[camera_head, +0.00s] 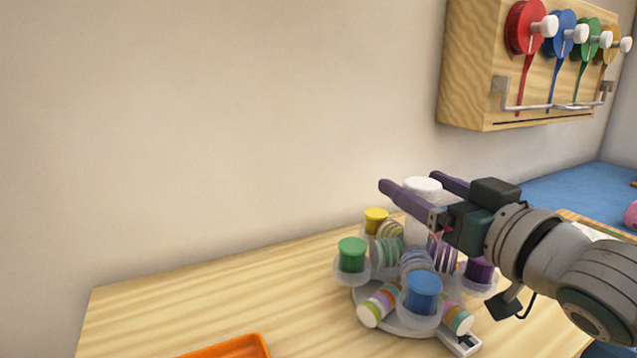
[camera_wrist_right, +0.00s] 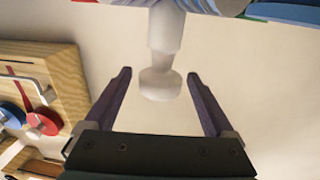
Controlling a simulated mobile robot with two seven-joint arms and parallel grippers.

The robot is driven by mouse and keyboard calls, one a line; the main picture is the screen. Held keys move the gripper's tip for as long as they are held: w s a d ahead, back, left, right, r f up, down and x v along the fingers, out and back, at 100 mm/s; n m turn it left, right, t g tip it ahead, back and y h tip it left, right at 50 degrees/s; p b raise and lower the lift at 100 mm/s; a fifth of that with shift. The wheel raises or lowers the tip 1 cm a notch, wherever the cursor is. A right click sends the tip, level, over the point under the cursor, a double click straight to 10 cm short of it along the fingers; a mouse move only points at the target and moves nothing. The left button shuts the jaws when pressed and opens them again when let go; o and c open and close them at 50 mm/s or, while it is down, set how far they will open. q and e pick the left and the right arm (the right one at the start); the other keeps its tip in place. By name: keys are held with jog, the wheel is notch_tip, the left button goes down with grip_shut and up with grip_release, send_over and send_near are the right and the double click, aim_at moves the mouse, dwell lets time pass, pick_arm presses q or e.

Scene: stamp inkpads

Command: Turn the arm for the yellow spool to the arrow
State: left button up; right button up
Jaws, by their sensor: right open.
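A round carousel (camera_head: 388,325) stands on the table with cups on its arms and a white knobbed post (camera_head: 423,184) in the middle. The yellow spool (camera_head: 376,220) is at its back left. A white tab with a dark mark (camera_head: 462,343), probably the arrow, sticks out at the front right. My right gripper (camera_head: 410,181) is open at knob height. In the right wrist view, the knob (camera_wrist_right: 160,85) shows between its spread fingers (camera_wrist_right: 158,74), with gaps on both sides. My left gripper is not in view.
Green (camera_head: 352,254), blue (camera_head: 424,293) and purple (camera_head: 480,270) spools sit on other arms, with striped rolls between them. An orange tray (camera_head: 232,348) lies at the front. A wooden ribbon rack (camera_head: 465,80) hangs at right. The table's left part is clear.

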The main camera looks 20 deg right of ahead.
grip_shut()
dwell(0.8)
